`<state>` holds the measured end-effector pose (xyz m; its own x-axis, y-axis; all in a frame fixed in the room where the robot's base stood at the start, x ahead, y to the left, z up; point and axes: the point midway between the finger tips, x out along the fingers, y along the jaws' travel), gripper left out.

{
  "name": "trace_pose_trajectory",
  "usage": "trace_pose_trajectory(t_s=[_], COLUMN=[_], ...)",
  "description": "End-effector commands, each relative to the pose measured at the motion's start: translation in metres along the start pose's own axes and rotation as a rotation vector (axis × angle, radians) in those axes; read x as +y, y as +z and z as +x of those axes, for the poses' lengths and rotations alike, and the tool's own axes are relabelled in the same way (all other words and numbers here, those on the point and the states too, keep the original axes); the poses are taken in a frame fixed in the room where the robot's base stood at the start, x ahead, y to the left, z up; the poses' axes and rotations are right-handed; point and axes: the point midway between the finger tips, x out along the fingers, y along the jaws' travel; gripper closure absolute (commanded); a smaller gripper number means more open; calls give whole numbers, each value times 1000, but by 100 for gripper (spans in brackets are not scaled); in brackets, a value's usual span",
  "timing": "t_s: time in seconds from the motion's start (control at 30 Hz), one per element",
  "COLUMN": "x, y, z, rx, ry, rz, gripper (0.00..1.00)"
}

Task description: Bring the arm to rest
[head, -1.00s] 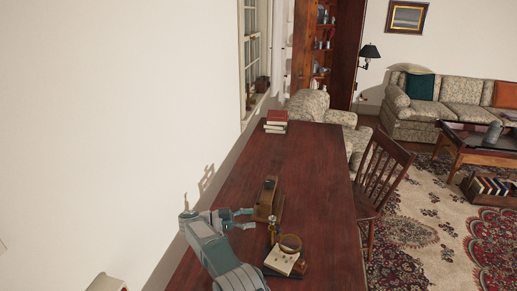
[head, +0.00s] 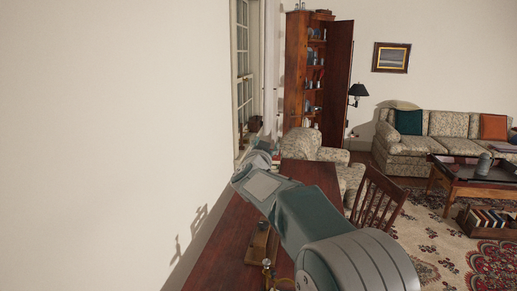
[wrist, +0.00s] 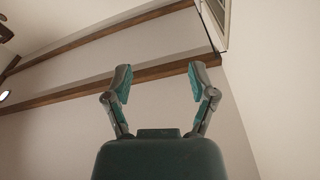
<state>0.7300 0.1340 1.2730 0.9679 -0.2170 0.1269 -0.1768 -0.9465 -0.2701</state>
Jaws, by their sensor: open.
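My gripper (wrist: 158,84) shows in the wrist view with its two teal-padded fingers spread apart and nothing between them. Behind the fingers are the upper wall and ceiling beams, so the wrist camera faces upward. In the head view my arm is raised over the dark red wooden desk (head: 222,238), close to the left wall and window. The gripper's fingers cannot be made out in the head view.
A wooden device (head: 262,243) stands on the desk, partly hidden by my arm. A wooden chair (head: 377,198) is at the desk's right side. The window (head: 242,70) and white wall are close on the left. An armchair (head: 303,146) stands beyond the desk.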

Motion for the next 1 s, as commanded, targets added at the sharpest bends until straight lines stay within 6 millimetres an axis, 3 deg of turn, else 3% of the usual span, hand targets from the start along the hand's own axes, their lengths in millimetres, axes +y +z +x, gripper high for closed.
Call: trace_pose_trajectory(t_s=[0.03,0.2,0.43,0.67,1.0], x=[4,15,46,97,201], y=[-15,-38,-46,-30,18], z=[-10,-50,-125,-220,-379], rx=[-27,-159,-380,-638,-1038], ry=[-42,-178,-294,-321,-181], rz=[-4,-33,-95,-174,-297], gripper=[27,27,27,27,27])
